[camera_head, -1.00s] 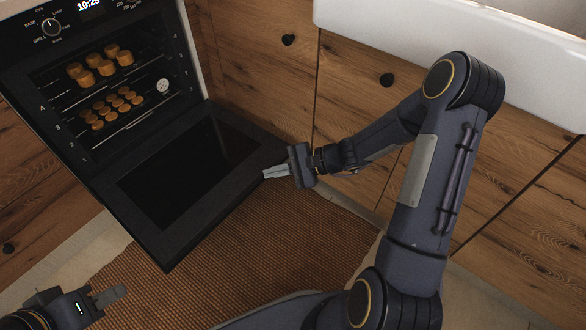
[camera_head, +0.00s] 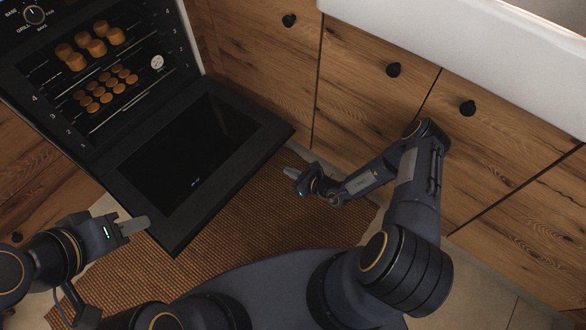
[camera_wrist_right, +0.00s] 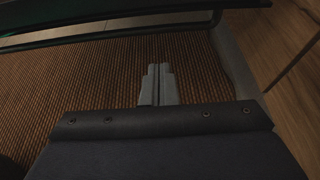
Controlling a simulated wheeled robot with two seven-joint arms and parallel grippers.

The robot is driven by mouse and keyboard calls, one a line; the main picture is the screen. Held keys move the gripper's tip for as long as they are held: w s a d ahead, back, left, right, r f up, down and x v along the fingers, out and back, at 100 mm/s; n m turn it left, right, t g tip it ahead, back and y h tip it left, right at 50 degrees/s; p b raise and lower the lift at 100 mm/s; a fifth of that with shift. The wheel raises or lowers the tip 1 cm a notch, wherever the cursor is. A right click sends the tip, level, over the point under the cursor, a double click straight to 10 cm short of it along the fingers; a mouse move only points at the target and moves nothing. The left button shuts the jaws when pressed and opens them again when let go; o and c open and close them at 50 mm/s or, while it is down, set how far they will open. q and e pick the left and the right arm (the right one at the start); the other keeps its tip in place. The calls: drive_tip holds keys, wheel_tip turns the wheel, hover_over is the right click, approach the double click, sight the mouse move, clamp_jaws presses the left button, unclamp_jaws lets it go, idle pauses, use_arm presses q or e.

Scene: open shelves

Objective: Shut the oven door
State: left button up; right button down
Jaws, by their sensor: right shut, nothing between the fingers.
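The black oven (camera_head: 72,58) is at the upper left in the head view. Its door (camera_head: 272,131) is folded down and open, out over the mat; its edge also crosses the top of the right wrist view (camera_wrist_right: 120,27). My right gripper (camera_head: 288,172) is shut and empty, just off the door's front edge near its right corner; its closed fingers show in the right wrist view (camera_wrist_right: 158,70) above the mat, short of the door edge. My left gripper (camera_head: 136,225) is close to the door's front left corner; whether its fingers are open is unclear, and contact cannot be told.
Several pastries sit on oven racks (camera_head: 119,98). Wooden cabinets (camera_head: 365,110) with black knobs and a white sink (camera_head: 480,50) line the right. A brown woven mat (camera_head: 235,225) covers the floor before the oven.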

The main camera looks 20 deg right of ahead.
drive_tip(key=b+x, duration=0.3)
drive_tip(key=x, duration=0.4)
drive_tip(key=shift+r+p, duration=0.35)
drive_tip(key=shift+r, duration=1.65)
drive_tip(key=shift+r, duration=0.1)
